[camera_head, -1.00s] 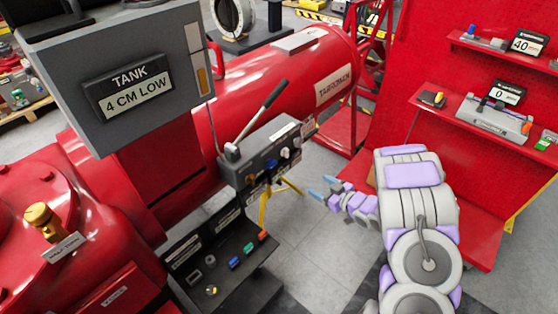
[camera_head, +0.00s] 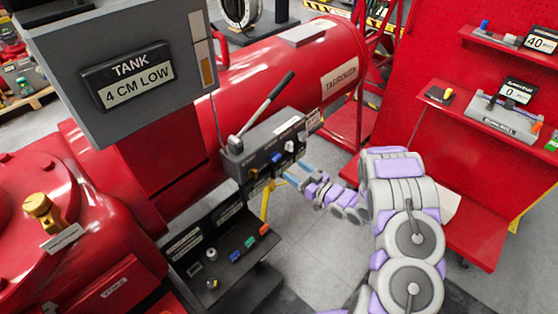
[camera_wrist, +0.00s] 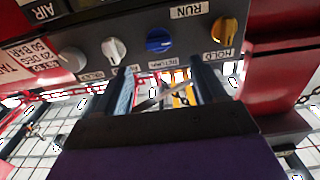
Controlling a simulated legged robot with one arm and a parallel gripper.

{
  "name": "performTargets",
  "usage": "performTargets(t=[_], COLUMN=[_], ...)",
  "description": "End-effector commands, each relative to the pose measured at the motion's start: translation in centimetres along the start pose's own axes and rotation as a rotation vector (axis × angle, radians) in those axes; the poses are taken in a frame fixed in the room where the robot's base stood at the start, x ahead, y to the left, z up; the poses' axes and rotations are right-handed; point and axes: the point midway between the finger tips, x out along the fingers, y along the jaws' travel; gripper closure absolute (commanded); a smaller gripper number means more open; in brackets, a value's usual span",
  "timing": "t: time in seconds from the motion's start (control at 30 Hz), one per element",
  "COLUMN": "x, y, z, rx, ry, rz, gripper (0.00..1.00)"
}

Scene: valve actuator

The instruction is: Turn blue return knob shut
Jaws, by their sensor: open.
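The blue return knob (camera_head: 276,157) is on the front face of the grey control box (camera_head: 262,138). In the wrist view, which is upside down, the blue knob (camera_wrist: 159,40) is round with a pale ridge, and its label reads RETURN. My gripper (camera_head: 297,172) is open just in front of the box. In the wrist view my gripper (camera_wrist: 163,85) has its two fingers apart, pointing at the panel. The blue knob lies between the finger lines, a little beyond the tips. I see no contact with the knob.
In the wrist view a white knob (camera_wrist: 114,49), an orange knob (camera_wrist: 224,30) and a grey knob (camera_wrist: 73,59) share the panel. A lever (camera_head: 264,105) rises from the box. A tank display (camera_head: 127,75) reads 4 CM LOW. Red shelves (camera_head: 492,115) stand right.

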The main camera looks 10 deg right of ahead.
Motion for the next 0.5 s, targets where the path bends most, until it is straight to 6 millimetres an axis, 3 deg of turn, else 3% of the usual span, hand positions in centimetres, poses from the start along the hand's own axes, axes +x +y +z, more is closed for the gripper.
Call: performTargets(t=[0.2, 0.5], x=[4.4, 8.2], y=[-0.2, -0.2], z=[0.1, 0.1], rx=[-0.001, -0.003], ry=[0.0, -0.002], rz=[-0.004, -0.002], gripper=[0.3, 0.3])
